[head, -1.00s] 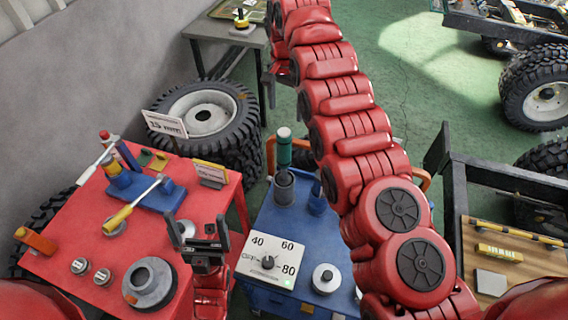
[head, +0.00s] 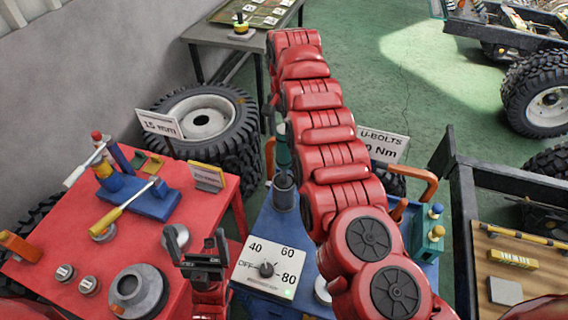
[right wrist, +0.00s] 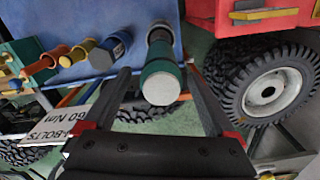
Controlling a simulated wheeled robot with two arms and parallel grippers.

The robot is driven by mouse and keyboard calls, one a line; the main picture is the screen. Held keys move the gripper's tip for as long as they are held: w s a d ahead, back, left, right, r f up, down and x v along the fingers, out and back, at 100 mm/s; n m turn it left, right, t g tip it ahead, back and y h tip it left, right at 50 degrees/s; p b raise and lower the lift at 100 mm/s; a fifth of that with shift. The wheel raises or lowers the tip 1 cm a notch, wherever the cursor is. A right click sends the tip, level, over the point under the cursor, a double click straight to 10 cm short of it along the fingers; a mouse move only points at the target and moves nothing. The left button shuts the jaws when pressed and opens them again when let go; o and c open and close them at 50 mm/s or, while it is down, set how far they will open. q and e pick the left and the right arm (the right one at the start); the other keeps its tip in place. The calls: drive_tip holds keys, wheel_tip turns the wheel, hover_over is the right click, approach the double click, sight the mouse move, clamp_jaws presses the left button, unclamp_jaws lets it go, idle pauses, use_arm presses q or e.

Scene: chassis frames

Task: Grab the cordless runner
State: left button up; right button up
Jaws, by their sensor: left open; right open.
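The cordless runner appears to be the upright tool with a dark green body and grey round end (right wrist: 160,82). In the head view, part of its green body (head: 282,152) shows beside my right arm, above a dark grey cup (head: 284,190) on the blue cart. My right gripper (right wrist: 157,71) is open, with one finger on each side of the green tool in the right wrist view. I cannot tell whether they touch it. In the head view my right arm hides most of that gripper. My left gripper (head: 203,258) is open and empty near the red table's right edge.
The blue cart carries a dial panel (head: 267,268) and a green block (head: 428,240). A U-BOLTS sign (head: 383,146) stands behind. The red table (head: 205,208) holds several tools. Several coloured handles, one yellow (right wrist: 78,54), stand near the runner. A tyre (right wrist: 264,90) is close by.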

drive_tip(key=f+p, duration=0.2)
drive_tip(key=f, duration=0.1)
drive_tip(key=shift+s+a+f, duration=0.1)
drive_tip(key=shift+s+a, duration=0.05)
drive_tip(key=shift+s, duration=0.05)
drive_tip(key=shift+w+f, duration=0.1)
drive_tip(key=shift+f, duration=0.25)
clamp_jaws()
